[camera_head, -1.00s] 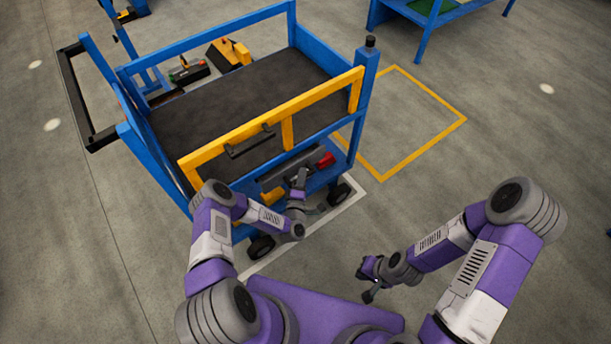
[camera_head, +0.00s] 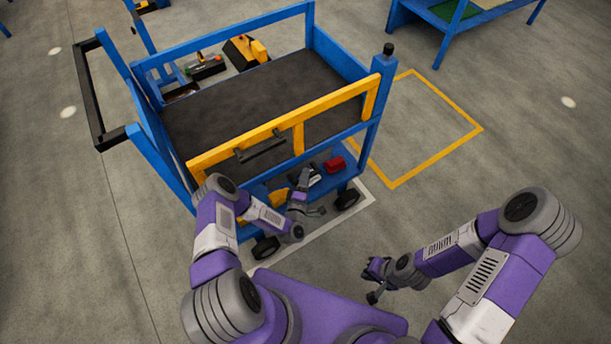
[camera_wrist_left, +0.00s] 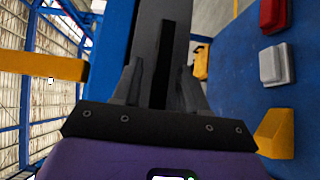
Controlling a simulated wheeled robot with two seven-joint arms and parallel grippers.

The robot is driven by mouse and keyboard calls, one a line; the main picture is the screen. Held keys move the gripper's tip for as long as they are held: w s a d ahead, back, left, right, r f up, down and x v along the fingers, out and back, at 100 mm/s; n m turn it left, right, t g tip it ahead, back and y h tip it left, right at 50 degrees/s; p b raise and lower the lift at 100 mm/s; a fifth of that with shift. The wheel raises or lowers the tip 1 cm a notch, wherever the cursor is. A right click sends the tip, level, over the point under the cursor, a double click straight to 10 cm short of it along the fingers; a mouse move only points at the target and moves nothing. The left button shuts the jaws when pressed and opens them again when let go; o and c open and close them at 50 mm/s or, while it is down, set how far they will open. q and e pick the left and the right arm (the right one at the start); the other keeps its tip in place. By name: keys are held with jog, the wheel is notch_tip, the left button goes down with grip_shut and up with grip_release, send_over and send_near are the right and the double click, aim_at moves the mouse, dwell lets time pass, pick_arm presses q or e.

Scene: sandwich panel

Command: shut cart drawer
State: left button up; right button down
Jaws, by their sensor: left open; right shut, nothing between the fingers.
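My left gripper (camera_head: 314,195) is at the cart's front, below the gate. Its open fingers (camera_wrist_left: 160,88) stand on either side of the strip; whether they touch the panel is unclear. My right gripper (camera_head: 372,296) is shut and empty, over the floor in front.
On the cart's lower shelf are a red box (camera_wrist_left: 272,15), a grey box (camera_wrist_left: 274,65) and a yellow piece (camera_wrist_left: 278,132). The cart's black wheels (camera_head: 265,248) stand near a white floor line. Floor to the right is clear inside a yellow outline (camera_head: 450,153).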

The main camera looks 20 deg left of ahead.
pick_arm(q)
jog(key=s+p, duration=0.1)
jog(key=s, duration=0.5)
jog(key=shift+s+d+p, duration=0.2)
jog(key=shift+d+p, duration=0.1)
jog(key=shift+d, duration=0.05)
